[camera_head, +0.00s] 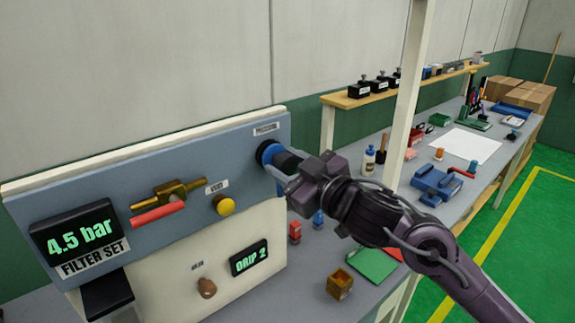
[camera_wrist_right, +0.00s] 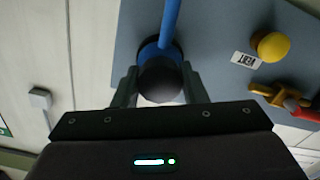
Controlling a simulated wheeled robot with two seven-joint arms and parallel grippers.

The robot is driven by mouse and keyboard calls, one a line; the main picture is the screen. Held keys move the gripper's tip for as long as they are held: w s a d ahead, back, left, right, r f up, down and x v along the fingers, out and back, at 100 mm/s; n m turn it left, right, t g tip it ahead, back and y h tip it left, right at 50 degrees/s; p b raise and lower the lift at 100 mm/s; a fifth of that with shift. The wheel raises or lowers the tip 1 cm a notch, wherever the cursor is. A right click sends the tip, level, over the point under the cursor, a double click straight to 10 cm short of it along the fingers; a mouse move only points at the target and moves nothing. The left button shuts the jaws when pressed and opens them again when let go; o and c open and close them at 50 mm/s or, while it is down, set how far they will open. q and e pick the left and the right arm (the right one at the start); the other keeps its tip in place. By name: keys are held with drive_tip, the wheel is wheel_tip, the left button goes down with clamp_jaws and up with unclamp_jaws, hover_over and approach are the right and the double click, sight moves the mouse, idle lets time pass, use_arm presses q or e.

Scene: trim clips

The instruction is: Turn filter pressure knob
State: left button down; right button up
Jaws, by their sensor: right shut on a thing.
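The knob, dark with a blue ring (camera_head: 268,152) behind it, sits at the upper right corner of the blue-grey panel (camera_head: 130,180). It also shows in the right wrist view as a round dark cap (camera_wrist_right: 160,80). My right gripper (camera_head: 284,172) is shut on the knob, with one finger on each side of the cap in the right wrist view. In the head view the gripper partly hides the knob. The display (camera_head: 78,234) on the panel reads 4.5 bar, with FILTER SET below. My left gripper is not in view.
A yellow button (camera_head: 224,205) marked VENT and a brass valve with a red handle (camera_head: 157,214) sit left of the knob. A workbench (camera_head: 430,212) with tools and a white post (camera_head: 408,95) stand to the right.

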drive_tip(key=o, duration=1)
drive_tip(key=shift+c, duration=0.2)
drive_tip(key=b+v, duration=0.2)
drive_tip(key=v, duration=0.6)
drive_tip(key=shift+w, duration=0.15)
